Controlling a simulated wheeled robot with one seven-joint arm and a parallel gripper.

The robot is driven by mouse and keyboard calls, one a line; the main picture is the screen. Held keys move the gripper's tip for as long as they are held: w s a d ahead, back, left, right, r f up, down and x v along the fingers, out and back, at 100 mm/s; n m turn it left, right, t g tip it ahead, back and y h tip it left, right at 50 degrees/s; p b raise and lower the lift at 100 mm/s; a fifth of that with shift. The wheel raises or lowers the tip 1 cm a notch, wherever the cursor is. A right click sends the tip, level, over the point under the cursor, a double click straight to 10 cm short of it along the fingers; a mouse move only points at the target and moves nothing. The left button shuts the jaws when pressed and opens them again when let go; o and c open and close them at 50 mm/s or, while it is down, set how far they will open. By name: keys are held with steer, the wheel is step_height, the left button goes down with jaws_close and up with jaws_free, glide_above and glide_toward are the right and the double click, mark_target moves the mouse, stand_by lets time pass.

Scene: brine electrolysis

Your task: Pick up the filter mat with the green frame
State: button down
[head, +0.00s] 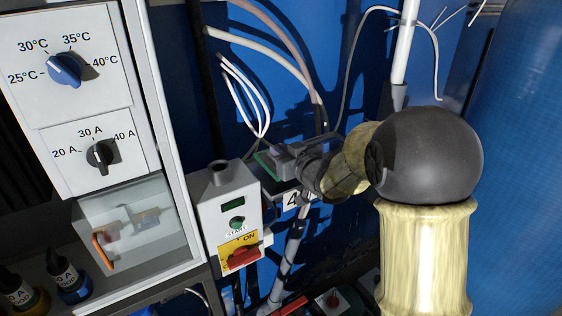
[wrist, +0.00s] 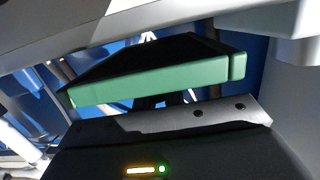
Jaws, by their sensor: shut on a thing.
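The filter mat with the green frame (wrist: 150,85) fills the middle of the wrist view, its black face slanting away behind the green edge. In the head view only a small green strip of the mat (head: 264,161) shows at the far end of my arm, beside the grey control box. My gripper (head: 282,160) is shut on the mat. My arm and gripper hide most of the mat in the head view. I cannot tell whether the mat touches anything else.
A grey control box (head: 222,205) with a green START button and red switch stands just left of my gripper. A label with a 4 (head: 290,199) is below it. Cables (head: 262,45) hang behind. A cabinet with dials (head: 66,70) fills the left; a blue wall (head: 520,130) is at right.

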step_height(320, 180, up, 7)
steer(key=shift+r+b, duration=0.1)
steer(key=shift+b, duration=0.25)
stand_by(0.3)
